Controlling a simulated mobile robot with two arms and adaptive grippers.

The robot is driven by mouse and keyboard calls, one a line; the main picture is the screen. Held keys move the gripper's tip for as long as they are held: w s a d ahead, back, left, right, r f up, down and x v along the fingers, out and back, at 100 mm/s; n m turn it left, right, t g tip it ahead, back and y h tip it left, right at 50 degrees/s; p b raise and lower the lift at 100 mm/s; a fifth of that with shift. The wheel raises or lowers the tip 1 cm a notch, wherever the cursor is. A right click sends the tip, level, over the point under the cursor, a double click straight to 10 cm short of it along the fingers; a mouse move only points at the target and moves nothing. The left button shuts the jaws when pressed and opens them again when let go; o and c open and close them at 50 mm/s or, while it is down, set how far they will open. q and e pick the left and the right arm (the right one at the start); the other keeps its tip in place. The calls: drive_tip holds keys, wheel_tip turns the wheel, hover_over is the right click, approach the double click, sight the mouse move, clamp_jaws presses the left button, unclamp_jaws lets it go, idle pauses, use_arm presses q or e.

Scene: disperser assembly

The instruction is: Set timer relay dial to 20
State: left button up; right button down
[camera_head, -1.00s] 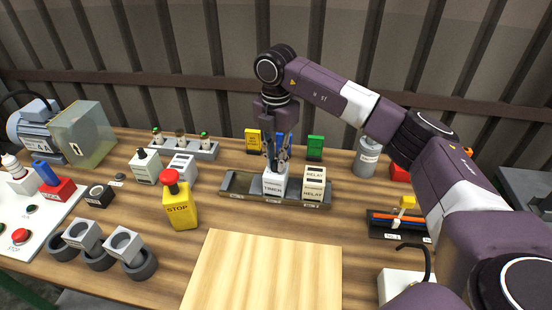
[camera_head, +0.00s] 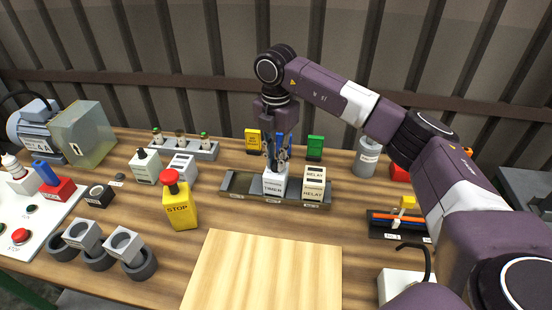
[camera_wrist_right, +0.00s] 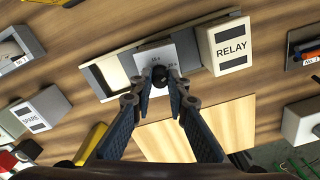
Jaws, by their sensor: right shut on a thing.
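The white timer relay (camera_head: 274,185) stands in a grey tray (camera_head: 238,186) at the middle of the table. Its top face with small number marks shows in the right wrist view (camera_wrist_right: 183,50). The black dial (camera_wrist_right: 160,76) sits on that top face. My right gripper (camera_wrist_right: 160,84) points down over the timer and is shut on the dial, with one fingertip on each side. The fingers hide part of the dial, and I cannot read its setting. In the head view my right gripper (camera_head: 277,160) hides the dial. My left gripper is not in view.
A cream relay (camera_head: 314,186) stands right of the timer in the tray. Yellow, blue and green blocks stand behind the tray. A light wooden board (camera_head: 262,270) lies bare in front.

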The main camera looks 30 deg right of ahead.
sight(276, 162)
drive_tip(key=c, duration=1.8)
unclamp_jaws()
drive_tip(key=shift+c, duration=0.2)
wheel_tip(276, 162, up, 12)
drive_tip(key=shift+c, duration=0.2)
